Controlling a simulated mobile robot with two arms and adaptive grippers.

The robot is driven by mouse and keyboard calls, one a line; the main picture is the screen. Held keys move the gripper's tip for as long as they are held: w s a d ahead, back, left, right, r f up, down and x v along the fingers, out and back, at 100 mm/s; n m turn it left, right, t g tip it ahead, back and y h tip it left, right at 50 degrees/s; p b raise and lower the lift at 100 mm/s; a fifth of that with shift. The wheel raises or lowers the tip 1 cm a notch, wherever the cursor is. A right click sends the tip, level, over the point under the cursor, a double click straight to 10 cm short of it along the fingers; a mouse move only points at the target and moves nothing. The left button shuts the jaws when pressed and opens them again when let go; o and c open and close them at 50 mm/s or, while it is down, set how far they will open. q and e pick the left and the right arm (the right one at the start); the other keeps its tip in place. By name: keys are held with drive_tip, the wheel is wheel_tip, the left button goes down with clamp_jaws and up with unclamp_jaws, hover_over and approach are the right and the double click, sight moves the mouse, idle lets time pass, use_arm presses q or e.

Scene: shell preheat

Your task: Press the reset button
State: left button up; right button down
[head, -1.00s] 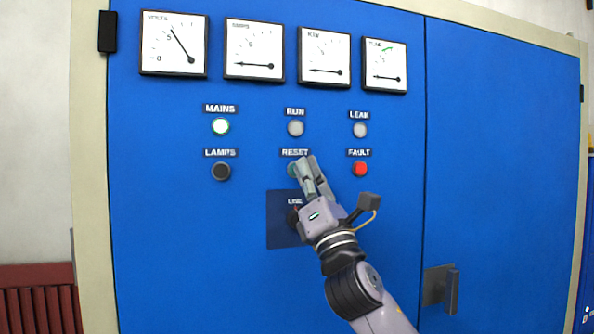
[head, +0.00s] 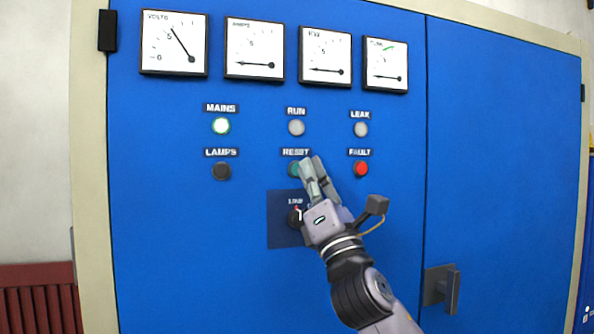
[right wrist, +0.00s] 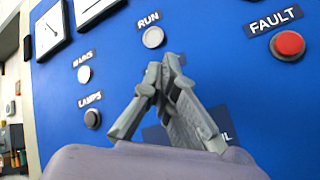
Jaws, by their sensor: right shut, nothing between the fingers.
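The green reset button (head: 293,169) sits under the RESET label (head: 296,152) on the blue cabinet door. Its right part is hidden behind my right gripper (head: 311,162) in the head view. My right gripper is shut and empty, its fingertips over or just in front of the button's right side. I cannot tell whether they touch it. In the right wrist view the closed fingertips (right wrist: 163,65) are below the RUN lamp, and the reset button is hidden behind them. My left gripper is not in view.
A rotary knob (head: 295,217) sits below, partly behind my gripper. A door handle (head: 441,289) sticks out at lower right.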

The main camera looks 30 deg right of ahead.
drive_tip(key=s, duration=0.2)
drive_tip(key=s+a, duration=0.1)
drive_tip(key=s, duration=0.1)
drive_tip(key=shift+s, duration=0.3)
idle(0.6)
